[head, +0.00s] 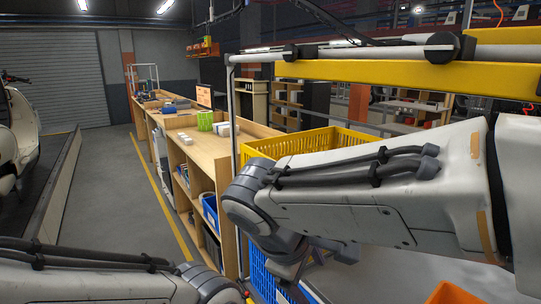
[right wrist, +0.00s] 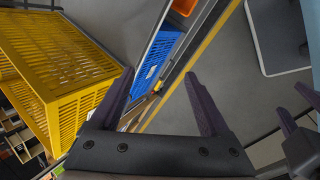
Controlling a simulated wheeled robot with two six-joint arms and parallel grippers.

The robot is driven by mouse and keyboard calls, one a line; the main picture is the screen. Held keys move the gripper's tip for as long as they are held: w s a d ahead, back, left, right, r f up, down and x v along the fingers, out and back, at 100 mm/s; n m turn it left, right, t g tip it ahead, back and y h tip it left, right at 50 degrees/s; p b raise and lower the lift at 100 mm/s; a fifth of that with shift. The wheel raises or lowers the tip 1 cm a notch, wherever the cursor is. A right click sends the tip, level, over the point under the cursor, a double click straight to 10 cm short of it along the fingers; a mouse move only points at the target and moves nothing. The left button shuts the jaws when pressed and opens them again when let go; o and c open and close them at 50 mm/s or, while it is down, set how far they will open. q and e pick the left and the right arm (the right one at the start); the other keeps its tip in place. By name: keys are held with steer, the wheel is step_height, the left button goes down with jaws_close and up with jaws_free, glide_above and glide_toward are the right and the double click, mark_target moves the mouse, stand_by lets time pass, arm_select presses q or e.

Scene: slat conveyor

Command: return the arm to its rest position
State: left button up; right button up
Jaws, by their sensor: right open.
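My right arm (head: 370,190) reaches in from the right of the head view, in front of the yellow frame, its wrist bent downward. My right gripper (right wrist: 159,73) is open, with two dark fingers apart and nothing between them; in the head view it is partly hidden below the wrist. My left arm (head: 90,285) lies low along the bottom left of the head view. Dark finger-like parts (right wrist: 290,120) at the right edge of the right wrist view may be my left gripper, but they are cut off.
A yellow crate (head: 335,138) stands behind my right arm, with a blue crate (head: 262,280) below. A yellow bar (head: 400,75) crosses above the arm. A wooden workbench (head: 190,150) stands further back. Clear grey floor (head: 110,190) lies to the left.

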steer(key=s+a+f+m+g+y, duration=0.1)
steer(key=s+f+m+g+y, duration=0.3)
steer(key=s+f, duration=0.7)
steer(key=s+y, duration=0.1)
steer(key=s, duration=0.2)
steer(key=shift+a, duration=0.4)
steer(key=shift+s, duration=0.1)
stand_by(1.0)
